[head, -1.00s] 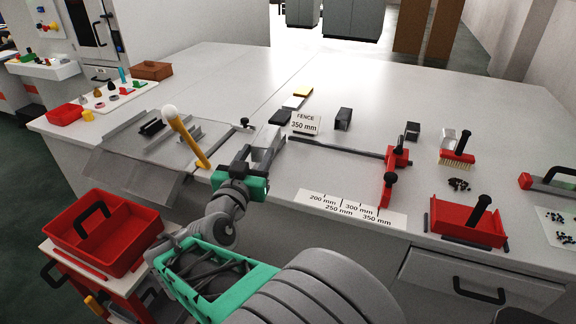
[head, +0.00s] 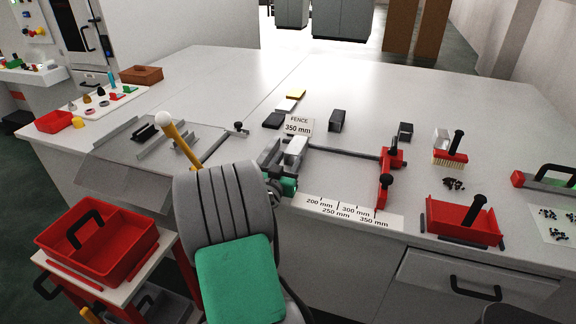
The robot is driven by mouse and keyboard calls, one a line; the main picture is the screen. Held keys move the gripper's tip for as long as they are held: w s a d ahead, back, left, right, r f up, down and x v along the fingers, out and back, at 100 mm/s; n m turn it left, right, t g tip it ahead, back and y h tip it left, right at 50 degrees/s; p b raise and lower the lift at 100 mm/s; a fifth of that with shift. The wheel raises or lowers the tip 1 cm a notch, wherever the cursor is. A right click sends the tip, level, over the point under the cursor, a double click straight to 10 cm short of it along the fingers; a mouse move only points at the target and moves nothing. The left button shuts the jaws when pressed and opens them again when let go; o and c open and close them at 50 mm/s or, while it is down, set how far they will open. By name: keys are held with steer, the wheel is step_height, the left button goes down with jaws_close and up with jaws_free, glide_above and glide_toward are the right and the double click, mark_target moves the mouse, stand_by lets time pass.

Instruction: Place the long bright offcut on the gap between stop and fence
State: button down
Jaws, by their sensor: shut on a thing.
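The bright offcut (head: 296,148) is a pale metallic block held in my gripper (head: 285,162), which is shut on it at the left end of the fence rail. The dark fence rail (head: 345,152) runs right to the red stop (head: 391,160), with a gap of bare bench in front of it. A card reading FENCE 350 mm (head: 299,125) stands just behind. My arm hides the bench in front of the gripper. I cannot tell whether the offcut touches the rail or bench.
Dark blocks (head: 338,120) stand behind the rail. A scale strip (head: 347,213) lies at the front edge. Right of the stop are a red brush (head: 450,155) and red dustpan (head: 462,220). A yellow-handled tool (head: 177,135) is left of my arm. A red tote (head: 97,243) stands front left.

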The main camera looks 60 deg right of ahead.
steer(key=shift+f, duration=0.85)
steer(key=shift+f+b, duration=0.25)
steer(key=shift+b, duration=0.1)
steer(key=c, duration=0.8)
jaws_free()
steer(key=shift+r, duration=0.1)
steer(key=shift+o, duration=0.2)
